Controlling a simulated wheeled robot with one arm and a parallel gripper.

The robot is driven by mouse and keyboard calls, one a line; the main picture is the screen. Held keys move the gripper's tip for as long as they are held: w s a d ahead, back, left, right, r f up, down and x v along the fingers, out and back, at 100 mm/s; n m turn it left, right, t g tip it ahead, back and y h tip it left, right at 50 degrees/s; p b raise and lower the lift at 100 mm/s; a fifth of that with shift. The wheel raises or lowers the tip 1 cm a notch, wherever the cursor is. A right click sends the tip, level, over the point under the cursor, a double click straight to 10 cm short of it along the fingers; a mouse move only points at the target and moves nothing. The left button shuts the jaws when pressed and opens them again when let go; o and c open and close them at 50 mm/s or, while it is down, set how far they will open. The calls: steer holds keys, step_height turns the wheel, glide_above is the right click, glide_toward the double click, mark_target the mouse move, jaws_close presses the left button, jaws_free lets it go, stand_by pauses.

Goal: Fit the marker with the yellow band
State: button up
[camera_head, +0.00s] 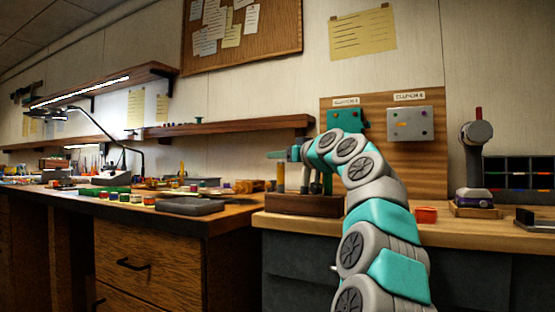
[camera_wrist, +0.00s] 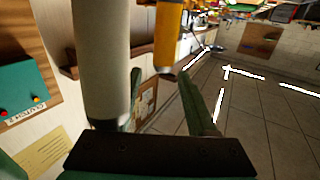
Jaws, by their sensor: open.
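My gripper (camera_head: 280,154) is open over the left part of a dark wooden rack (camera_head: 300,206) in the head view. Its two green fingers stand apart in the wrist view (camera_wrist: 160,80). An upright yellow-orange piece (camera_head: 280,178) stands in the rack just below the gripper. A yellow-orange cylinder with a dark end (camera_wrist: 168,38) shows beyond the fingertips in the wrist view. A thick pale grey cylinder (camera_wrist: 101,60) is close to the camera and partly hides the left finger. I cannot tell which piece is the marker with the yellow band.
A teal plate (camera_head: 345,121) and a grey plate (camera_head: 410,124) hang on a wooden board behind my arm. A red-orange tray (camera_head: 426,214) lies right of my arm. A grey device (camera_head: 475,160) stands further right. A grey tray (camera_head: 190,206) lies on the left bench.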

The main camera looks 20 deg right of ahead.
steer(key=s, duration=0.4)
steer(key=shift+s+d+r, duration=0.1)
steer(key=shift+s+d, duration=0.15)
stand_by(0.5)
